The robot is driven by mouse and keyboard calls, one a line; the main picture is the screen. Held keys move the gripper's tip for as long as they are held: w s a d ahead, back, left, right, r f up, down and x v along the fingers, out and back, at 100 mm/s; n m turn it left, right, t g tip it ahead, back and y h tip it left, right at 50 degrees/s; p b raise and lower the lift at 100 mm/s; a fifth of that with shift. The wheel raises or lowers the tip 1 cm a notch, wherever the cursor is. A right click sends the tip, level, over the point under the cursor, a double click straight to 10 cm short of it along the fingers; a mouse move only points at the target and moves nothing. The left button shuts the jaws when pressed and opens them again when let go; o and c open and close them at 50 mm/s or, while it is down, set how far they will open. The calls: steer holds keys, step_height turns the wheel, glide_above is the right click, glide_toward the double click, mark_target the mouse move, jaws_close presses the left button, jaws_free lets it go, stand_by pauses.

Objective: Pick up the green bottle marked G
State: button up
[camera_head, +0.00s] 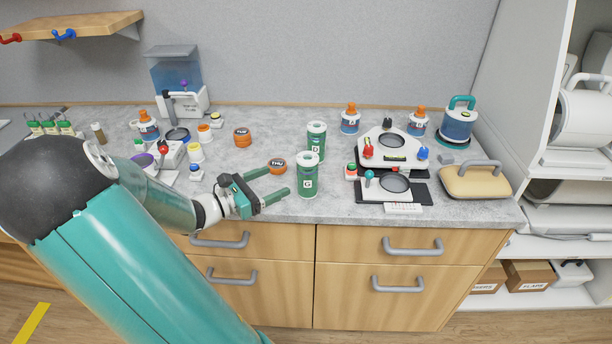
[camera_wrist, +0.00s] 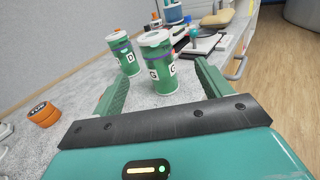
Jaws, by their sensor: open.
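The green bottle marked G (camera_head: 308,177) stands upright on the grey counter near its front edge, with a white lid. It also shows in the wrist view (camera_wrist: 160,72), ahead of and between my fingers. My gripper (camera_head: 280,181) is open and empty, level over the counter, just left of the bottle with its fingertips pointing at it. The fingers also show in the wrist view (camera_wrist: 163,80). A similar green bottle marked D (camera_wrist: 124,54) stands behind the G bottle; in the head view (camera_head: 316,142) it is partly hidden by it.
An orange THU tin (camera_head: 277,166) sits just behind my fingers, another tin (camera_head: 242,140) farther back. Right of the G bottle is a white device with a lens (camera_head: 395,185) on a dark base. The counter (camera_head: 270,212) in front is narrow; drawers lie below.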

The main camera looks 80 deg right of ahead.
mark_target(300, 168)
steer(key=shift+h, duration=0.3)
steer(key=x, duration=0.8)
steer(key=shift+s+d+r, duration=0.1)
steer(key=shift+s+d, duration=0.05)
steer(key=shift+d, duration=0.25)
steer(key=shift+x, duration=2.75)
steer(key=shift+d, duration=0.1)
steer(key=shift+c, duration=0.5)
steer(key=c, duration=1.2)
